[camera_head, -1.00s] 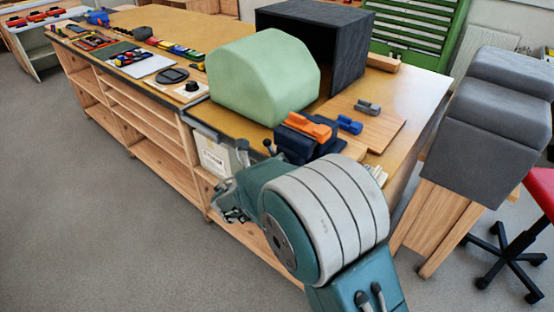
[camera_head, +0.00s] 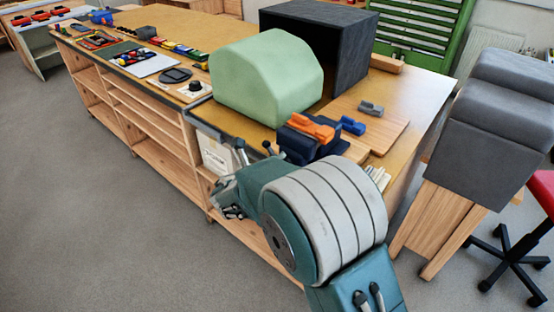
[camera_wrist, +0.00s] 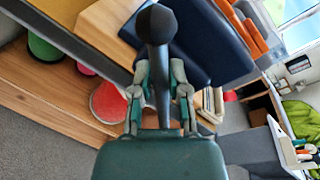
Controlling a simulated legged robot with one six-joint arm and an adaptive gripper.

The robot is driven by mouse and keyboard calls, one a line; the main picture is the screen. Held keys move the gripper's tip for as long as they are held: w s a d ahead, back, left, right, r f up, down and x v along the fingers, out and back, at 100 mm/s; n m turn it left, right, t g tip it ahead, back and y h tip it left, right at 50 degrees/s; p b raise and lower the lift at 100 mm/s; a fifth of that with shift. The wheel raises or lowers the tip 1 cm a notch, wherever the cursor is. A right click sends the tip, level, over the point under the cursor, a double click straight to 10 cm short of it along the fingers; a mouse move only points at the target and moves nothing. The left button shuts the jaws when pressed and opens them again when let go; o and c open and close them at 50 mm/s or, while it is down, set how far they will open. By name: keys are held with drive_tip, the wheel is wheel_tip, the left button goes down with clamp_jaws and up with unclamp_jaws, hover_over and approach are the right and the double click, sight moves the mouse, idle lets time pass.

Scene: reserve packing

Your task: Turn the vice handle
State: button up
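The dark blue vice (camera_head: 304,143) is fixed at the near edge of the bench, with an orange piece (camera_head: 312,127) on top. In the wrist view, the vice handle (camera_wrist: 158,62) is a dark rod with a black ball end. It runs between the two fingers of my gripper (camera_wrist: 161,80), with the ball beyond the fingertips. The fingers are close together and seem to press on the rod from both sides. In the head view, my gripper (camera_head: 231,199) is low in front of the bench edge, and my arm partly hides the handle and the lower vice.
A pale green block (camera_head: 265,78) and a dark open box (camera_head: 345,40) stand behind the vice. A wooden board (camera_head: 385,128) with blue and grey clamps lies to the right. Grey foam blocks (camera_head: 490,140) stand beside the bench. The floor at left is clear.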

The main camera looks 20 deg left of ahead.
drive_tip(key=shift+o, duration=0.9)
drive_tip(key=shift+w+a+f, duration=0.1)
drive_tip(key=shift+s, duration=0.45)
drive_tip(key=v, duration=1.1)
drive_tip(key=shift+a, duration=0.15)
drive_tip(key=w+d, duration=0.1)
drive_tip(key=w, duration=0.2)
drive_tip(key=w+d+f+n+t+y, duration=0.1)
drive_tip(key=w, duration=0.3)
drive_tip(key=w+d+t+y, duration=0.1)
drive_tip(key=w, duration=0.3)
drive_tip(key=shift+d+f+n, duration=0.2)
drive_tip(key=shift+f+n, duration=0.1)
drive_tip(key=shift+f, duration=0.1)
